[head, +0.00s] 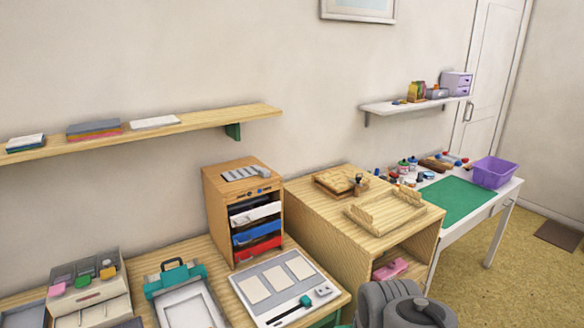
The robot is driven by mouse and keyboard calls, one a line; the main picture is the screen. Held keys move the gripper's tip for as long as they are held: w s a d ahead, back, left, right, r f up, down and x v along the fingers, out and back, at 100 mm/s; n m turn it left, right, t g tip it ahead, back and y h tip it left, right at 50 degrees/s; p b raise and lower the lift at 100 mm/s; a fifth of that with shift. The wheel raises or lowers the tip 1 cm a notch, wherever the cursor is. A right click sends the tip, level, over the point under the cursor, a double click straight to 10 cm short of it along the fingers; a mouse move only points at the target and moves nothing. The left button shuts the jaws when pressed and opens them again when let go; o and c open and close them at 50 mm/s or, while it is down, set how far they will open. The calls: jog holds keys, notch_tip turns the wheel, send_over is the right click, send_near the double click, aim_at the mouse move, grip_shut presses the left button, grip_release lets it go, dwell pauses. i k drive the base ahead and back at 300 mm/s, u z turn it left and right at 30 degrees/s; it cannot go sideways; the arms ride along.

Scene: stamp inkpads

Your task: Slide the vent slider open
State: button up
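A wooden cabinet (217,206) stands on the left table against the wall. A small grey slatted piece (245,173), which looks like the vent with its slider, lies on its top. It is too small to tell how far open it stands. The cabinet's open front holds white, blue and red trays (256,236). Dark grey rounded parts of my own arm show at the bottom edge, right of the cabinet and well below it. The fingers of my gripper are not in view, and nothing of mine touches the cabinet.
A white board (264,311) with pale squares lies before the cabinet. A teal-handled case (178,277) and a stamp box (90,297) stand left. A wooden unit (398,241) with a tray (363,214) stands right. A wall shelf (180,128) runs above left.

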aim_at(254, 170)
jog(key=z, duration=0.15)
jog(key=i, duration=0.95)
jog(key=u, duration=0.2)
